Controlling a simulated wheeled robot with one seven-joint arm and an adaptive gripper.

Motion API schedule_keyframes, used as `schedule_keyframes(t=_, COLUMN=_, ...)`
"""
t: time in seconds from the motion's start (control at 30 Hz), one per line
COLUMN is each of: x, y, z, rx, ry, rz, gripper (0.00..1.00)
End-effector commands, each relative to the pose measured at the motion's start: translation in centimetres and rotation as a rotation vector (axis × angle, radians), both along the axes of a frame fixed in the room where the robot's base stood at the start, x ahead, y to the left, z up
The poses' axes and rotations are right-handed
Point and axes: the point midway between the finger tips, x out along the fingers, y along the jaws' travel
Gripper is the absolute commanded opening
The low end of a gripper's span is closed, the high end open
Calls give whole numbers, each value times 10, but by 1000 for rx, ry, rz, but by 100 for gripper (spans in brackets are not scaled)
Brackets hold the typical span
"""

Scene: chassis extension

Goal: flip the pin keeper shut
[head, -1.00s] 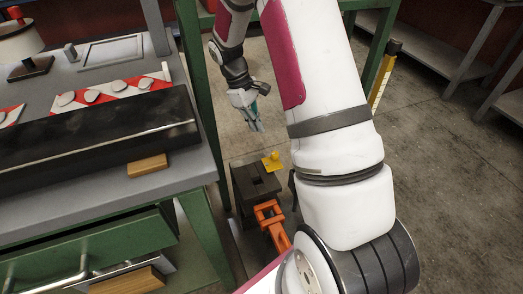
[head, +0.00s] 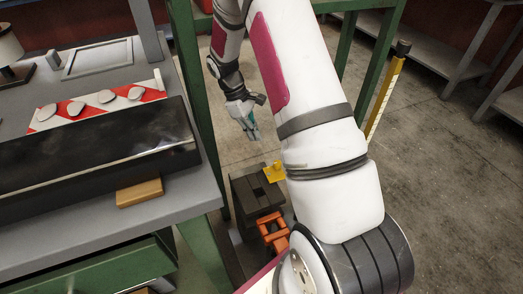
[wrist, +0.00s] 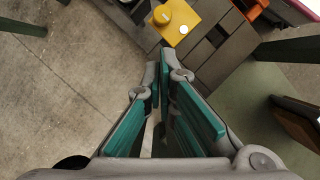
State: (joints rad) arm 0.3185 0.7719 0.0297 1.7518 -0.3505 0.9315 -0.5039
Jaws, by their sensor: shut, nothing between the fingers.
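The likely pin keeper is a yellow flap with a round yellow knob (head: 275,172), at the edge of a dark block (head: 255,196) with a square opening. In the wrist view the yellow piece (wrist: 172,20) is at the top, just beyond the fingertips. It sticks out to the side of the dark block (wrist: 215,38). My gripper (head: 256,138) is above and beyond the yellow piece in the head view, apart from it. In the wrist view my gripper (wrist: 160,62) has its fingertips close together, with nothing held between them.
An orange piece (head: 274,231) sits at the block's near side. A green-legged workbench (head: 195,192) with a long black bar (head: 95,150) stands at left. A yellow post (head: 385,97) stands at right. Bare concrete floor lies around the gripper.

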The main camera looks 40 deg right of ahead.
Motion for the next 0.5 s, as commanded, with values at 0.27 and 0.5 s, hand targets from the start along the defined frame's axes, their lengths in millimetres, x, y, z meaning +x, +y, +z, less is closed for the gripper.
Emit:
schedule_keyframes(t=0.27, x=0, y=0, z=0, rx=0, ry=0, rz=0, gripper=0)
schedule_keyframes(t=0.5, x=-2, y=-1, z=-5, rx=0, ry=1, rz=0, gripper=0)
